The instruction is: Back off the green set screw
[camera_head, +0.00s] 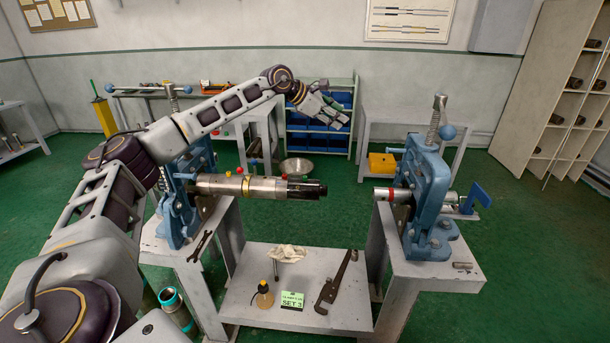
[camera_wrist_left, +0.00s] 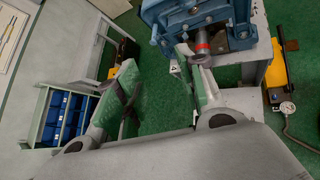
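I cannot make out a green set screw in either view. The steel pipe tool (camera_head: 262,189) is clamped in the left blue vise (camera_head: 180,200); small red and yellow knobs show on its top, and its dark end points right. My left gripper (camera_head: 338,113) is raised behind and above the gap between the vises, apart from both. In the left wrist view its two fingers (camera_wrist_left: 157,62) stand apart with nothing between them. The right blue vise (camera_head: 425,200) holds a shorter pipe with a red band (camera_head: 391,194), which also shows in the wrist view (camera_wrist_left: 203,43). My right gripper is out of view.
A low grey table (camera_head: 250,310) between the vise stands carries a rag (camera_head: 287,253), a pipe wrench (camera_head: 334,284), a small bottle (camera_head: 264,297) and a "SET 3" card (camera_head: 292,300). A spanner (camera_head: 200,246) lies by the left vise. Blue bins (camera_head: 318,141) stand behind. The space between the pipe ends is clear.

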